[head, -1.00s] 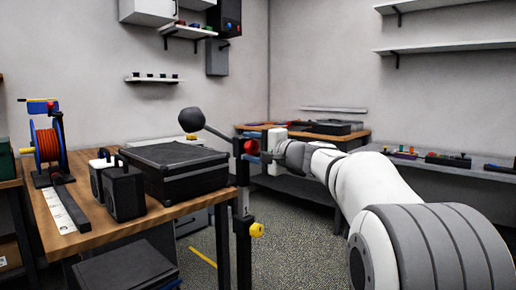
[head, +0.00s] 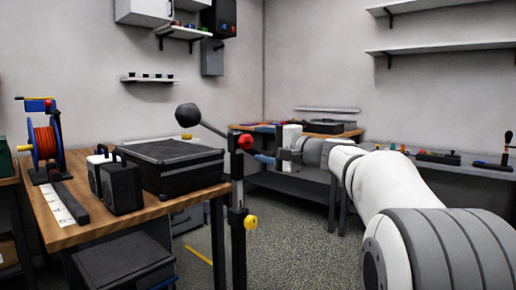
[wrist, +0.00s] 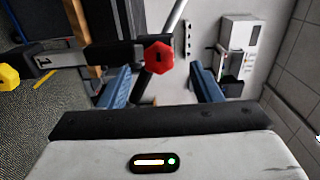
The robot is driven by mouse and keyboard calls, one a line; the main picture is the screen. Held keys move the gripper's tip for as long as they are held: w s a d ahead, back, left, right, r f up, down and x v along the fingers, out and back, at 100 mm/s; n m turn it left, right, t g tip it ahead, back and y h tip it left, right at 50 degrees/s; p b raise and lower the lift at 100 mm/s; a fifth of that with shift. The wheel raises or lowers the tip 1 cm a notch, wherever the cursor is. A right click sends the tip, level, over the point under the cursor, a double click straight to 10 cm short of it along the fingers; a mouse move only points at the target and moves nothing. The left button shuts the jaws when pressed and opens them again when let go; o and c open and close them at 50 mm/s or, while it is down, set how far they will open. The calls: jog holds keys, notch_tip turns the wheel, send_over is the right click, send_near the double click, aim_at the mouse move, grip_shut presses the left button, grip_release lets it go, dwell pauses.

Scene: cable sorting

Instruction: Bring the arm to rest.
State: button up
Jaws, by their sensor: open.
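My gripper (head: 266,158) is in the middle of the head view, to the right of a black post (head: 238,190) at the table's corner. Its blue fingers are apart in the wrist view (wrist: 161,75), with nothing held between them. In the wrist view the post's red knob (wrist: 158,57) shows in front of the gap between the fingers; I cannot tell whether they touch it. My white arm stretches from the lower right of the head view towards the post.
The post bears a red knob (head: 245,141), a yellow knob (head: 251,222) and a lever with a black ball (head: 188,115). A black case (head: 170,168) and an orange cable reel (head: 45,143) are on the wooden table (head: 150,210). Carpet (head: 285,225) is open below.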

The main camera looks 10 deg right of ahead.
jog(key=shift+s+d, duration=0.4)
jog(key=shift+d, duration=0.05)
jog(key=s+a+n+g+h+p, duration=0.2)
jog(key=s+a+g+p, duration=0.2)
jog(key=s+p, duration=0.5)
jog(key=s+a+n+g+h+p, duration=0.2)
jog(key=s+a+n+g+p, duration=0.3)
jog(key=p, duration=0.6)
jog(key=s+d+n+g+h+p, duration=0.1)
jog(key=s+d+h+p, duration=0.2)
jog(key=s+p, duration=0.5)
jog(key=s+d+r+n+g+h+p, duration=0.1)
jog(key=s+d+n+h+p, duration=0.1)
jog(key=s+p, duration=0.6)
jog(key=s+d+h, duration=0.1)
jog(key=s+d, duration=0.1)
jog(key=s, duration=0.2)
jog(key=shift+s+d+g+h+p, duration=0.2)
jog(key=shift+s+g+h+p, duration=0.15)
jog(key=shift+g+h+p, duration=0.05)
